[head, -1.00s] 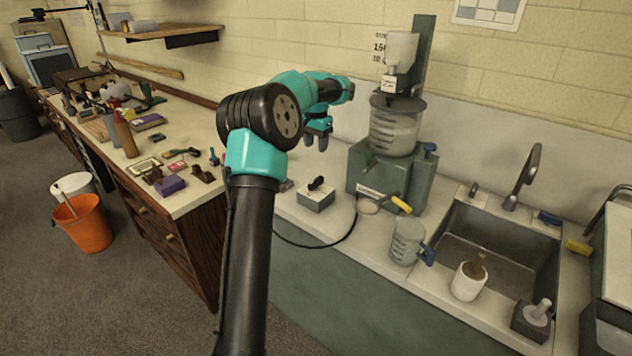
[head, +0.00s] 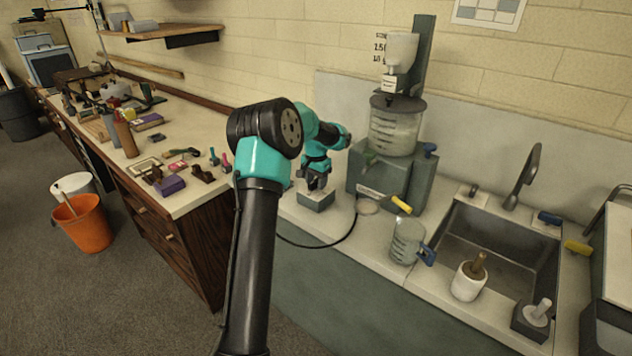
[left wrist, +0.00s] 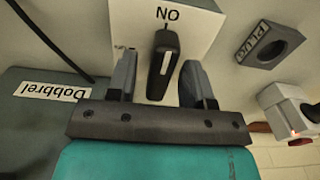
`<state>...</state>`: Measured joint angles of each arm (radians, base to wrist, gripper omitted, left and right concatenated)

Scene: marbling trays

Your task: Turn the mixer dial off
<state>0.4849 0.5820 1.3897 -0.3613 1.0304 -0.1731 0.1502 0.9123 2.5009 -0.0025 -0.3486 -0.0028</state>
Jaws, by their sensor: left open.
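The mixer dial (left wrist: 163,66) is a black lever-like knob with a white line, on a pale-topped control box (head: 316,201). In the left wrist view its line runs up toward lettering that reads "NO", or "ON" upside down. My left gripper (head: 316,184) is over the box, pointing down. In the left wrist view its open fingers (left wrist: 158,66) stand on either side of the dial, with gaps showing on both sides. In the head view the gripper hides the dial. The mixer (head: 394,130) stands behind and right of the box. My right gripper is not in view.
A black cable (head: 335,240) loops from the box toward the mixer base. A clear jug (head: 405,242), a white pot (head: 467,284) with a brush and a sink (head: 500,250) are to the right. A cluttered wooden bench (head: 200,200) is to the left.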

